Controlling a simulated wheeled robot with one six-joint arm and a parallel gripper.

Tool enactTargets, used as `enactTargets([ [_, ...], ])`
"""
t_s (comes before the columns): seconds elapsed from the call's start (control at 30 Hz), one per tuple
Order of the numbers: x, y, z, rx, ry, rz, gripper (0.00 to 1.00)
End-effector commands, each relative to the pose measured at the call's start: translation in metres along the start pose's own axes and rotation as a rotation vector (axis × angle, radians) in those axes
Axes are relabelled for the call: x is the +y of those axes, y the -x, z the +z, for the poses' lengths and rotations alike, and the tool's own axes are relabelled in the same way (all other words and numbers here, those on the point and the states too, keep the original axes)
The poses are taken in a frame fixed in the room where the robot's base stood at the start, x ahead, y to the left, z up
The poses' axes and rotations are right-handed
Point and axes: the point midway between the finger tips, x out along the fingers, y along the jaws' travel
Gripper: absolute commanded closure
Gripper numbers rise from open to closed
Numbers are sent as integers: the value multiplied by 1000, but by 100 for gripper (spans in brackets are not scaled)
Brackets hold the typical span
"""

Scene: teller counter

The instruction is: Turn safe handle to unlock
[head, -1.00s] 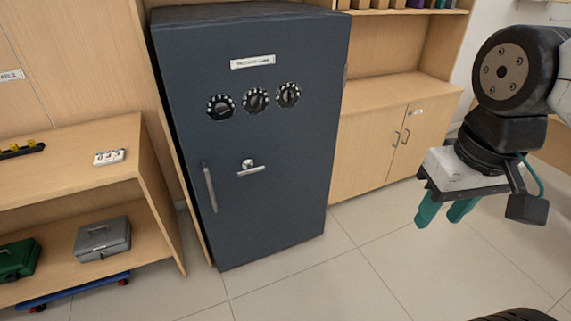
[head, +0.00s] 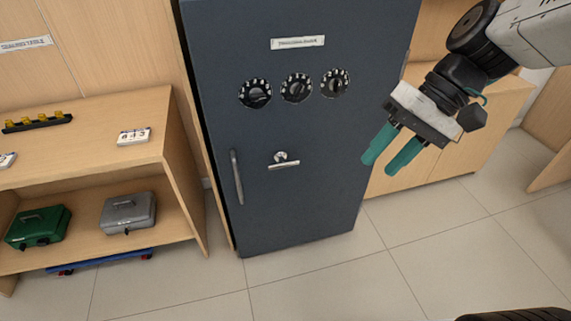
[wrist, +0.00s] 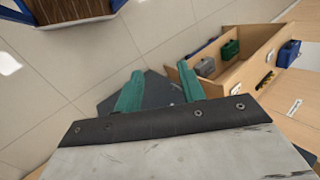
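The dark blue-grey safe (head: 320,205) stands upright in the middle of the head view with its door shut. Its small silver safe handle (head: 284,165) is a roughly level bar below three black dials (head: 296,87). A long vertical pull bar (head: 237,177) is at the door's left. My gripper (head: 383,167) has two teal fingers, apart and empty, in front of the safe's right side, right of the handle and not touching it. In the wrist view the fingers (wrist: 158,92) are also apart, with part of the dark safe (wrist: 155,88) between them. The handle is not clear there.
Left of the safe is a wooden shelf unit (head: 180,165) with a green cash box (head: 38,228), a grey cash box (head: 128,213) and a number display (head: 134,137). A wooden cabinet (head: 440,160) is on the right. The tiled floor (head: 320,285) in front is clear.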

Motion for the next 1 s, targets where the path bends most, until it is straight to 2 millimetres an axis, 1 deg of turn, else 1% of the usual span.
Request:
enactTargets([
  [0.03, -5, -9, -19, -24, -5, -70, 60],
  [0.07, -9, -14, -30, -30, -6, -115, 60],
  [0.1, -14, -20, -46, -36, -6, -173, 60],
  [0.17, -21, -30, -70, -38, -10, -258, 60],
  [0.23, -26, -43, -98, -34, -19, -355, 60],
  [0.33, -28, -64, -140, -12, -42, -487, 60],
  [0.37, -28, -70, -153, -1, -50, -524, 60],
  [0.4, -27, -80, -170, 15, -63, -572, 60],
  [0.47, -22, -96, -195, 46, -86, -640, 60],
  [0.5, -18, -107, -212, 70, -103, -681, 60],
  [0.57, -10, -124, -236, 111, -130, -739, 60],
  [0.6, -3, -138, -252, 140, -151, -774, 60],
  [0.67, 9, -158, -274, 189, -183, -821, 60],
  [0.7, 19, -172, -289, 224, -206, -847, 60],
  [0.77, 35, -194, -308, 280, -241, -879, 60],
  [0.8, 46, -209, -319, 317, -264, -896, 60],
  [0.9, 74, -243, -341, 405, -317, -919, 60],
  [1.0, 98, -269, -355, 475, -358, -927, 60],
])
